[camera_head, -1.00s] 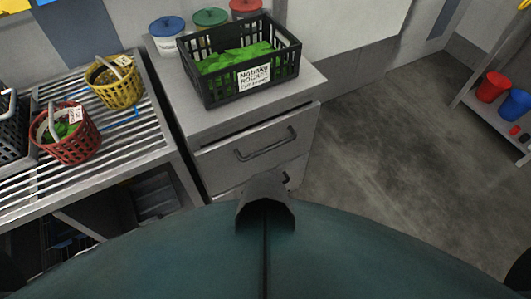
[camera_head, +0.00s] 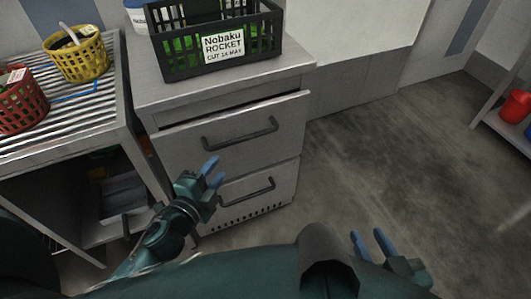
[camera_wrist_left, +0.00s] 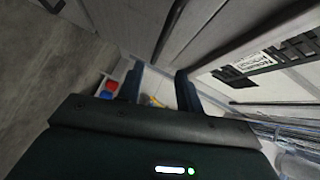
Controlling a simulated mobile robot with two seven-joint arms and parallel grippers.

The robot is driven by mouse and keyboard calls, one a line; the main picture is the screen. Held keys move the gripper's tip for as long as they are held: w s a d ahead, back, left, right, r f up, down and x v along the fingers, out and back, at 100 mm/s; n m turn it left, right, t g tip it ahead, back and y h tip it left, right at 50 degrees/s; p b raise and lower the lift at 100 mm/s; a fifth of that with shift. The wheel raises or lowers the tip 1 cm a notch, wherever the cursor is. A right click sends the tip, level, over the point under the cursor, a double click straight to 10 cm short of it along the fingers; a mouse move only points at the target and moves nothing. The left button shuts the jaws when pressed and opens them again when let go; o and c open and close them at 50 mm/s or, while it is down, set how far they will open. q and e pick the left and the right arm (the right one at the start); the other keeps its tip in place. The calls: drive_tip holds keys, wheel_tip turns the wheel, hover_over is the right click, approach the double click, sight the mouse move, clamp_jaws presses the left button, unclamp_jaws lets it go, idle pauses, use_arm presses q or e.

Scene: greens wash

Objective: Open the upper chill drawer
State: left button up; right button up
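The upper chill drawer (camera_head: 190,146) is the upper grey front of the metal cabinet, with a dark bar handle (camera_head: 240,134). A dark gap runs along its top edge, and its front stands slightly proud of the cabinet. The lower drawer (camera_head: 275,195) has a similar handle (camera_head: 247,191). My left gripper (camera_head: 213,172) is in front of the cabinet, below and left of the upper handle and apart from it. Its fingers are spread and empty in the left wrist view (camera_wrist_left: 160,88). My right gripper (camera_head: 371,243) is open and empty over the floor at the lower right.
A black crate (camera_head: 180,62) labelled Nobaku Rocket stands on the cabinet top. A slatted rack (camera_head: 50,125) on the left holds a yellow basket (camera_head: 77,60) and a red basket (camera_head: 18,105). The floor (camera_head: 375,150) right of the cabinet is clear.

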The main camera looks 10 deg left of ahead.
sight(242, 137)
use_arm(q)
drive_tip(key=shift+m, duration=0.5)
drive_tip(key=x, duration=0.9)
drive_tip(key=b+x, duration=0.1)
drive_tip(key=x, duration=0.4)
drive_tip(key=shift+d+r, duration=0.1)
drive_tip(key=shift+d, duration=0.2)
drive_tip(key=shift+s, duration=0.1)
drive_tip(key=shift+c, duration=0.6)
clamp_jaws()
